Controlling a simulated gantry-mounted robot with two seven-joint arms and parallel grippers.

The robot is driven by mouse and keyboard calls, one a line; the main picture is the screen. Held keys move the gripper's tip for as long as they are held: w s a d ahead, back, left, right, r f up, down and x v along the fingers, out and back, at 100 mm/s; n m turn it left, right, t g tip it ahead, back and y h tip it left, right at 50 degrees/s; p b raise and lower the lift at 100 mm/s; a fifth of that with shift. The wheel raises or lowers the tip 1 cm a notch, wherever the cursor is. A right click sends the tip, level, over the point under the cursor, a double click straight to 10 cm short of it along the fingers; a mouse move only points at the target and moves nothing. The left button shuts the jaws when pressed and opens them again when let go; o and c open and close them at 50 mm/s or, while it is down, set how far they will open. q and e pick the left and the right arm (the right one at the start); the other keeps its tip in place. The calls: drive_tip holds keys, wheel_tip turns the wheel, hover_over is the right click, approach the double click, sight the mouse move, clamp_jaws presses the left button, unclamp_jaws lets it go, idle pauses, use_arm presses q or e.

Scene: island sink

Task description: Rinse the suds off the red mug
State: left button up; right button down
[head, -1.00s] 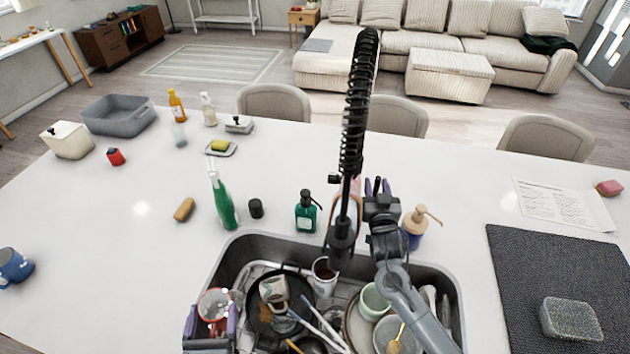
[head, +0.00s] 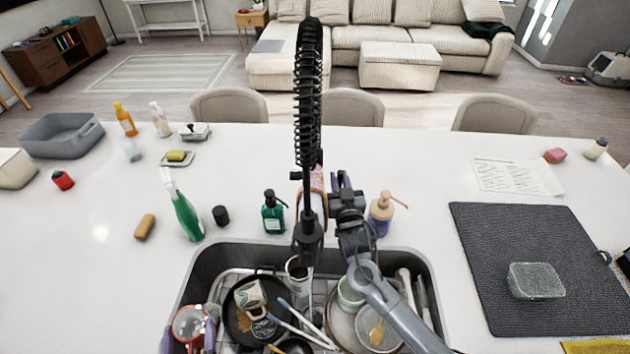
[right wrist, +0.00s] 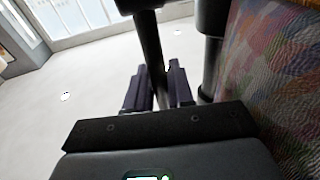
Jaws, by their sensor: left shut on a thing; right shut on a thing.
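The red mug (head: 188,324) is at the sink's front-left corner in the head view, its pale inside facing up. Whitish specks like suds show near it. My left gripper (head: 188,340) is shut on the mug, one purple finger on each side. The black spring-necked faucet (head: 310,110) rises in front of my view, its head (head: 308,240) over the sink (head: 215,262). I see no clear water stream. My right gripper (head: 342,182) is just right of the faucet. In the right wrist view its fingers (right wrist: 158,88) are shut around a slim black rod (right wrist: 150,50), seemingly a faucet part.
The sink holds a dark pan (head: 238,305), a patterned mug (head: 250,295), a cup (head: 297,270), plates and utensils. A green soap pump (head: 274,215) and a tan-topped bottle (head: 381,215) stand behind it. A dark mat (head: 500,240) lies at right.

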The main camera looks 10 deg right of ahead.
drive_tip(key=shift+s+a+t, duration=0.1)
drive_tip(key=shift+s+t, duration=0.25)
drive_tip(key=shift+t, duration=0.05)
drive_tip(key=c, duration=1.1)
unclamp_jaws()
drive_tip(key=shift+c, duration=0.2)
drive_tip(key=shift+s, duration=0.1)
drive_tip(key=s+a+f+b, duration=0.1)
drive_tip(key=s+f, duration=0.1)
drive_tip(key=s, duration=0.9)
drive_tip(key=shift+s+a, duration=0.15)
drive_tip(key=shift+s, duration=0.15)
